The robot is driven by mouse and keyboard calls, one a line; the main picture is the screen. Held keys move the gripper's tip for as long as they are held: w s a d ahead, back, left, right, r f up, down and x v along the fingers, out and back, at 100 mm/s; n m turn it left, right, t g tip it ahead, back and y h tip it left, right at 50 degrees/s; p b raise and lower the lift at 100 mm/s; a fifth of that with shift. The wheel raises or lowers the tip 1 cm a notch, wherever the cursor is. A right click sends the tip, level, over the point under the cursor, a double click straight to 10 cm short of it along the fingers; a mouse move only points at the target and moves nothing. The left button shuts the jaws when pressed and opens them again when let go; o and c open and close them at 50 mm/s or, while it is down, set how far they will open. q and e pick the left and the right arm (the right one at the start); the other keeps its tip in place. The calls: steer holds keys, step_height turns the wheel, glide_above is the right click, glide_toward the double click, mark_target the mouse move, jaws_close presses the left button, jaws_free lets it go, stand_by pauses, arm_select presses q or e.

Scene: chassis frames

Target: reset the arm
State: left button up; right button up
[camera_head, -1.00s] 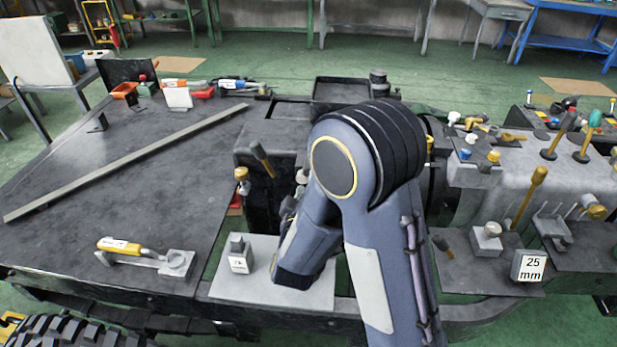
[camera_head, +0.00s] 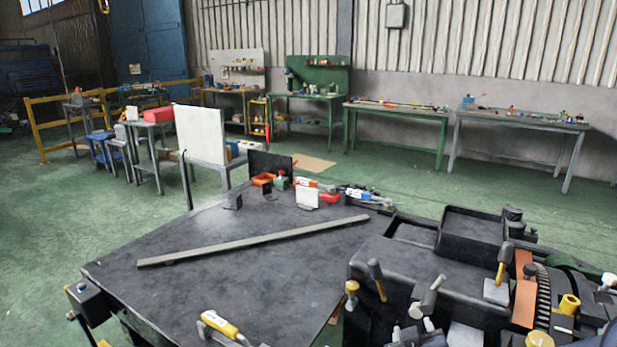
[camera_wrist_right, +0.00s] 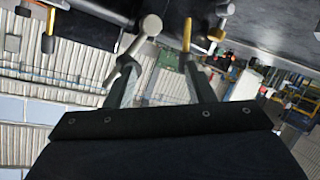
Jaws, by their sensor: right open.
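My right gripper (camera_wrist_right: 163,62) shows in the right wrist view, its two fingers standing apart above the dark wrist housing. It is open, with no held object visible between the fingers. A grey lever with a pale round knob (camera_wrist_right: 151,25) and a yellow handle (camera_wrist_right: 187,36) appear near the fingertips; I cannot tell whether they touch. I cannot make out the right arm clearly in the head view. My left gripper is in neither current view.
The dark chassis table (camera_head: 225,285) carries a long grey bar (camera_head: 250,241) and a yellow-handled tool (camera_head: 220,325). Machinery with upright levers (camera_head: 504,262) crowds the right. Green floor (camera_head: 400,190) lies open behind, before the workbenches (camera_head: 395,110).

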steer(key=s+a+r+m+g+y, duration=0.2)
steer(key=s+a+r+g+y, duration=0.15)
steer(key=s+y, duration=0.6)
steer(key=s+d+f+m+g+h, duration=0.1)
steer(key=s+g, duration=0.3)
steer(key=s, duration=1.1)
steer(key=shift+s+d+m+h, duration=0.3)
steer(key=shift+d+m+h, duration=0.05)
steer(key=shift+m+h, duration=0.25)
steer(key=shift+g, duration=0.25)
